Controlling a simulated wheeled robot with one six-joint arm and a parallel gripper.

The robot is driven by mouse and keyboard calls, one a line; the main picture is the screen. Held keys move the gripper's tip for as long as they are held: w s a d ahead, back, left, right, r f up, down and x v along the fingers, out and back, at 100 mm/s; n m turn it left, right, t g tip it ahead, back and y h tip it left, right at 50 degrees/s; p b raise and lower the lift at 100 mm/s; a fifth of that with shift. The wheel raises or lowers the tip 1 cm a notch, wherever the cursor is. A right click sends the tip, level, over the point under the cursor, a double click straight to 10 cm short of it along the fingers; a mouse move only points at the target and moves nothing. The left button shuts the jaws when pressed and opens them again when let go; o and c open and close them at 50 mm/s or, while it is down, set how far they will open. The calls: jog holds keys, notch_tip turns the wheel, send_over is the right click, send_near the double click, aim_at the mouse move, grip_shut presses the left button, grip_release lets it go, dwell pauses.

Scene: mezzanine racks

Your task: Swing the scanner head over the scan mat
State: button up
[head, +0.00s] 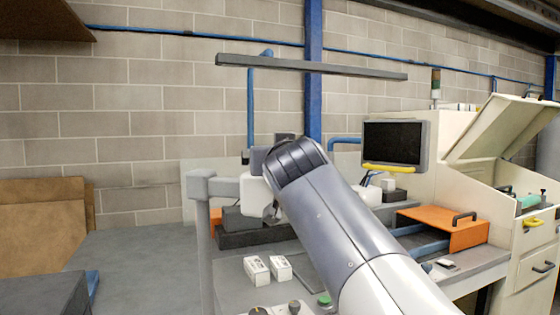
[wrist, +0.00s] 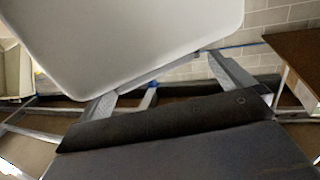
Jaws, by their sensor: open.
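The scanner head appears to be the white rounded block (head: 257,196) on a grey side arm from a grey post (head: 202,235), left of my arm in the head view. In the wrist view a large pale rounded panel (wrist: 135,35), likely the same head, fills the top close to the fingers. My gripper (wrist: 165,82) is open, its two fingers apart at either side of the panel's lower edge; I cannot tell whether they touch it. In the head view my arm hides most of the gripper. A dark flat patch (head: 305,268) on the bench may be the scan mat, mostly hidden by my arm.
Two small white boxes (head: 257,270) stand on the bench, with knobs and a green button (head: 324,299) at its front. An orange cover (head: 445,228), a monitor (head: 394,143) and a cream machine stand right. A bar (head: 310,67) hangs overhead.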

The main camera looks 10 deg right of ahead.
jog(key=shift+s+a+b, duration=0.2)
jog(key=shift+s+b, duration=0.15)
jog(key=shift+s, duration=0.4)
jog(key=shift+s+a+b, duration=0.2)
jog(key=shift+s+b, duration=0.15)
jog(key=shift+s, duration=0.35)
jog(key=shift+c, duration=0.3)
